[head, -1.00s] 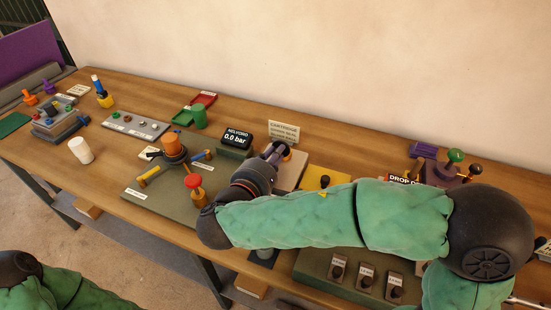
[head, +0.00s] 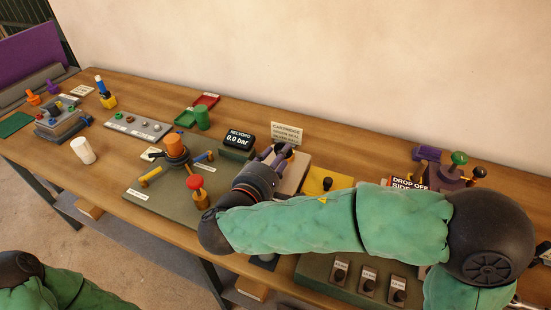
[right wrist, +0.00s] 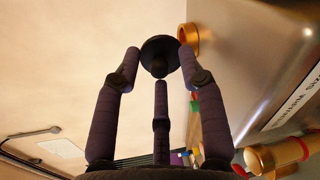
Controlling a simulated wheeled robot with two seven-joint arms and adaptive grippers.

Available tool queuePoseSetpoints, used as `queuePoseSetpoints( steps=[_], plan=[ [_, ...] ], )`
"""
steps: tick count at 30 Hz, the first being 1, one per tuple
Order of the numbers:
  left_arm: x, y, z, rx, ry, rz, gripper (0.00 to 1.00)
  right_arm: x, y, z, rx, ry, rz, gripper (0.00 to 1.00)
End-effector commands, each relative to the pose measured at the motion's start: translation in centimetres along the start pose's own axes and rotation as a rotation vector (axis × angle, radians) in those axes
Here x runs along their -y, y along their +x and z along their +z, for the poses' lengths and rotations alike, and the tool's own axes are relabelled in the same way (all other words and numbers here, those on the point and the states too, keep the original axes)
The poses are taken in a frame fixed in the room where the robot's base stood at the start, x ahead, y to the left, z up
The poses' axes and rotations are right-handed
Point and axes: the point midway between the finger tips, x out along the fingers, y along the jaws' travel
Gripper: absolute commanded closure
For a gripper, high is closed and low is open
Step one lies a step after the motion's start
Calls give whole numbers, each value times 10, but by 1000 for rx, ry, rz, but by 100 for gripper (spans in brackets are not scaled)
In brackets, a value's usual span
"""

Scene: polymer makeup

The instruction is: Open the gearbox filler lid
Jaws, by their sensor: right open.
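My right gripper (head: 280,154) is at the back middle of the bench, in front of the cartridge sign. Its purple fingers are open. In the right wrist view the gripper (right wrist: 159,66) has three fingers spread around a round black knob (right wrist: 160,50) with a short stub. The knob lies between the fingertips; whether they touch it I cannot tell. I cannot tell for sure whether this knob is the gearbox filler lid. My arm and hand hide much of the block under the gripper in the head view. My left gripper is out of view.
A pressure display (head: 239,139) reading 0.0 bar stands left of the gripper. A red-topped valve (head: 196,186) and an orange-topped hub (head: 175,145) stand further left. A yellow plate (head: 318,180) is just right. A brass ring (right wrist: 188,40) is beside the right finger.

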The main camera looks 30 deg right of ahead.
Motion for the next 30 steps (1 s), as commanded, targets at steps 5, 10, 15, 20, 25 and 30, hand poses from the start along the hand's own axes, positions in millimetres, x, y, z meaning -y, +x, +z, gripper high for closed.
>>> queuePoseSetpoints(
  steps=[5,10,15,20,25,30],
  plan=[
    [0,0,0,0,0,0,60,-1,-8,0,-2,1,2,59],
    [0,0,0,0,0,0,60,-1,-31,-1,-4,0,4,59],
    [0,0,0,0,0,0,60,-1,-60,-1,-5,1,4,59],
    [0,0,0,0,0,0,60,-1,-86,-1,-4,-1,4,59],
    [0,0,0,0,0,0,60,0,-108,-1,-3,0,2,59],
    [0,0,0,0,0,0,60,0,-118,-1,-1,0,0,59]
  ],
)
